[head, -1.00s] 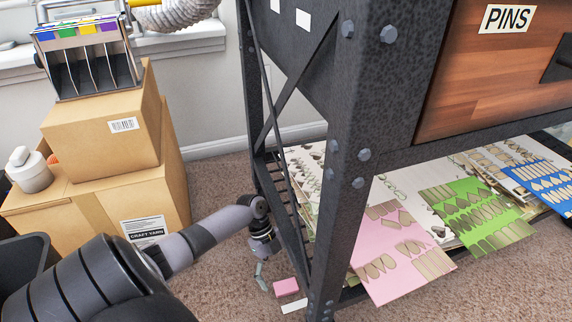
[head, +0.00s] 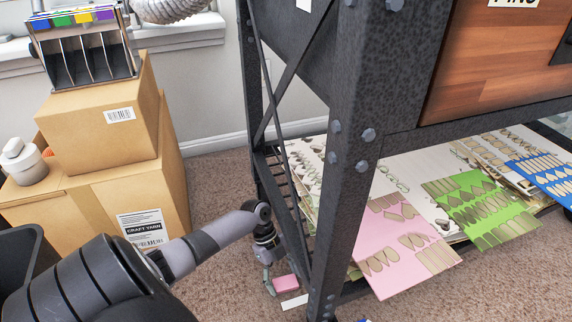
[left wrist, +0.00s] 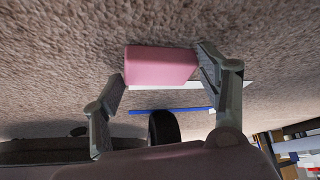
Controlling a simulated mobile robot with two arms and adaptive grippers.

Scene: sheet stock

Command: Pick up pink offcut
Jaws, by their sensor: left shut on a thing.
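The pink offcut (head: 287,283) is a small pink block low over the carpet, beside the foot of the dark metal rack. It also shows large in the left wrist view (left wrist: 160,68), between the two fingers. My left gripper (head: 270,284) points down and is shut on the pink offcut, with one finger on each side; it also shows in the left wrist view (left wrist: 163,72). Whether the block is clear of the floor is hard to tell. My right gripper is not in view.
A white strip (head: 294,302) lies just by the offcut. A blue stick (left wrist: 170,111) and a dark wheel (left wrist: 163,128) show beyond it. The rack post (head: 345,190) stands close on the right. Cardboard boxes (head: 125,195) stand left. Pink cut sheet (head: 385,255) lies on the low shelf.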

